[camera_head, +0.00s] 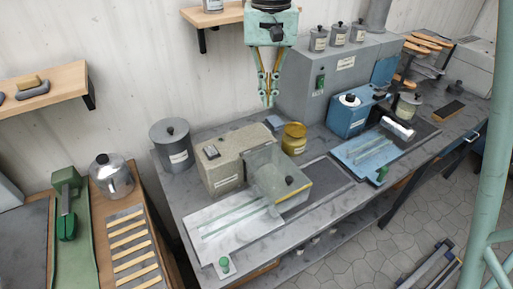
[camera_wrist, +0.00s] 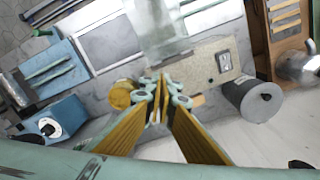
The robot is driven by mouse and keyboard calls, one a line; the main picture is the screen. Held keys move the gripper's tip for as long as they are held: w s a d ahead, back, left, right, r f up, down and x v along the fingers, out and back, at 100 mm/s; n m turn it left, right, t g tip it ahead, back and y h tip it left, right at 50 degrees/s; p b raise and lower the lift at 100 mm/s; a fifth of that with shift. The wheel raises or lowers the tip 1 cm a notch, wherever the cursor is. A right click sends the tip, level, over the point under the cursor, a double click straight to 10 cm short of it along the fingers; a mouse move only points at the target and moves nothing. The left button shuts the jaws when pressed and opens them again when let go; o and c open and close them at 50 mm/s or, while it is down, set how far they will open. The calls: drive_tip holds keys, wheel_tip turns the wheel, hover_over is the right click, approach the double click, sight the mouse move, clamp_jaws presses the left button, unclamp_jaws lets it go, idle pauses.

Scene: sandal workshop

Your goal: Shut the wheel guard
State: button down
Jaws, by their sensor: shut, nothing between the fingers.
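The wheel guard (camera_head: 278,172) is a clear, greyish hood with a small black knob, at the right side of a beige bench machine (camera_head: 218,172). It seems to stand swung out from the machine, but its exact angle is hard to tell. In the wrist view the guard (camera_wrist: 165,28) shows as a pale see-through panel at the top, beside the machine (camera_wrist: 212,62). No wheel can be made out clearly. My gripper (camera_head: 268,103) hangs above and behind the guard, pointing down, shut and empty. Its fingers (camera_wrist: 158,82) meet in the wrist view, apart from the guard.
A yellow tin (camera_head: 294,138) stands behind the guard, and a grey lidded canister (camera_head: 174,145) left of the machine. A blue machine (camera_head: 348,115) and a large grey cabinet (camera_head: 335,85) stand to the right. A wall shelf (camera_head: 222,14) is near my arm.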

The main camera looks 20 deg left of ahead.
drive_tip(key=shift+r+p, duration=1.85)
drive_tip(key=shift+r, duration=0.9)
drive_tip(key=s+d+r+m+t+b, duration=0.1)
drive_tip(key=s+d+r+b, duration=0.15)
drive_tip(key=d, duration=0.85)
drive_tip(key=s+d+r+m+t+b, duration=0.1)
drive_tip(key=s+d+r, duration=0.3)
drive_tip(key=d, duration=0.8)
drive_tip(key=s+d+f+b, duration=0.1)
drive_tip(key=s+d, duration=0.3)
drive_tip(key=s, duration=0.6)
drive_tip(key=s+d+f+m+t+b, duration=0.1)
drive_tip(key=s+d+f+b, duration=0.1)
drive_tip(key=s+d, duration=0.3)
drive_tip(key=s+d+f+t+b, duration=0.1)
drive_tip(key=s+d+f, duration=0.3)
drive_tip(key=s, duration=1)
drive_tip(key=shift+s+d+b, duration=0.3)
drive_tip(key=shift+d+b, duration=0.35)
